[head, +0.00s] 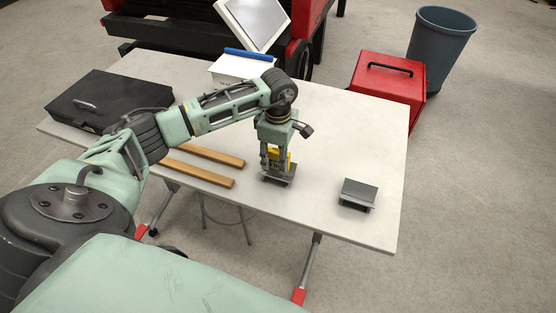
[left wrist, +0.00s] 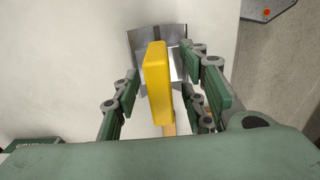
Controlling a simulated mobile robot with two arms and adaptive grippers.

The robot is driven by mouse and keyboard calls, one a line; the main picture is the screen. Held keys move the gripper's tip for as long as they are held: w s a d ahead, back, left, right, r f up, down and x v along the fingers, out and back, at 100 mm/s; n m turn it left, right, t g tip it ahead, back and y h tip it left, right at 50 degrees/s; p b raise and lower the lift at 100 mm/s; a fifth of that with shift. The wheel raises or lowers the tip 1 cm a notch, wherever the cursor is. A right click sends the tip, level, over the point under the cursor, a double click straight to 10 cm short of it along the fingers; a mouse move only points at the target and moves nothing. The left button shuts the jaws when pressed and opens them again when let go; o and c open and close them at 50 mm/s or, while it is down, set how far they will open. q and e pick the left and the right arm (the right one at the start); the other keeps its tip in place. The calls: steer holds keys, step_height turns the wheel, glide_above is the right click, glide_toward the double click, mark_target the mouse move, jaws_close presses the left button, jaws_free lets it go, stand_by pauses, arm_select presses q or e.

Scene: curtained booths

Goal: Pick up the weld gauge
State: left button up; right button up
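The fingers are spread, with a visible gap on the left side of the block. My right gripper is not in view.
The white table (head: 325,130) also holds a second grey metal piece (head: 359,194), two wooden strips (head: 205,165), a black case (head: 105,98) and a white box (head: 240,68). A red toolbox (head: 388,85) and a grey bin (head: 440,45) stand beyond the right edge. The table's right part is mostly clear.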

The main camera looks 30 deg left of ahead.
arm_select(q)
jaws_close()
steer(key=shift+r, duration=0.2)
stand_by(0.4)
